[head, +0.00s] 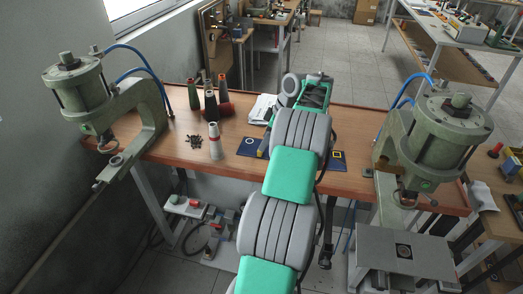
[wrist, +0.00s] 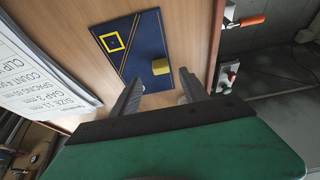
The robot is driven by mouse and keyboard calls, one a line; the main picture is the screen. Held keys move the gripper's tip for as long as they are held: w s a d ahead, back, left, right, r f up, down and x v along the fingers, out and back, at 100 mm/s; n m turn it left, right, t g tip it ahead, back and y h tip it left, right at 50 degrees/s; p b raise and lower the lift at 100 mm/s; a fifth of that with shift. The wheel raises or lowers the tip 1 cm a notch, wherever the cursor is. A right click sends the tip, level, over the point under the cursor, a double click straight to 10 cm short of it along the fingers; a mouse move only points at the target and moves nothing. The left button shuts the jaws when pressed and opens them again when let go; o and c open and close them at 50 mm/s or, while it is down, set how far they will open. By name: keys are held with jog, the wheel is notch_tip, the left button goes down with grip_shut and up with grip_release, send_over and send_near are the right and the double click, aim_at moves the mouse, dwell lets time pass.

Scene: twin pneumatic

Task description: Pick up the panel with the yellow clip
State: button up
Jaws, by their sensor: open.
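In the wrist view a dark blue panel (wrist: 140,38) lies flat on the wooden table. In the head view a blue panel (head: 247,150) shows left of my arm, partly hidden. Another blue panel (head: 334,166) with a yellow square shows right of my arm. My arm hides the gripper there.
A white printed sheet (wrist: 40,65) lies beside the panel. Thread cones (head: 209,104) and small dark parts (head: 194,141) are on the table's left. Green pneumatic presses stand at the left (head: 150,110) and right (head: 440,130) ends. The front table edge is close.

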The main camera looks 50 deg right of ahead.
jog(key=x, duration=0.5)
jog(key=shift+s, duration=0.2)
jog(key=shift+c, duration=0.5)
grip_shut()
